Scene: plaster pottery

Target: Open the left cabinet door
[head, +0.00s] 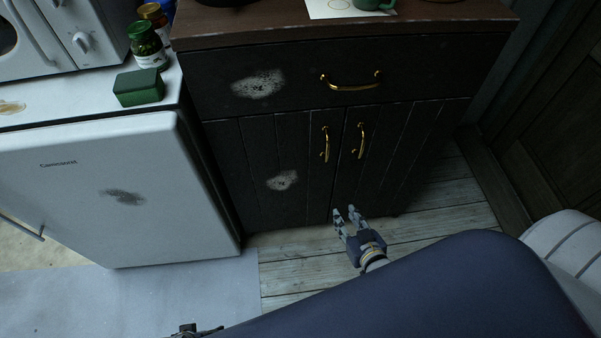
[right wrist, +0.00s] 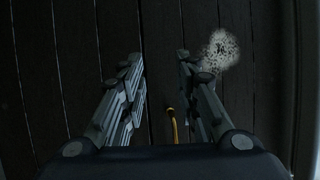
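The dark plank cabinet has a left door (head: 285,205) and a right door (head: 400,150), both closed. The left door carries a vertical brass handle (head: 325,144), and the right door has a similar one (head: 361,140). My right gripper (head: 344,211) is open and empty, low in front of the doors near their meeting edge, below the handles. In the right wrist view its fingers (right wrist: 157,75) are spread, and a brass handle (right wrist: 174,126) shows between them, nearer the right finger. Part of my left gripper (head: 196,331) shows at the bottom edge; its fingers are unclear.
A drawer with a brass handle (head: 351,86) sits above the doors. A white fridge (head: 110,190) stands left of the cabinet, with a green box (head: 138,88) and jars on top. A wooden panel (head: 555,110) stands at right. Plank floor (head: 300,262) is clear before the cabinet.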

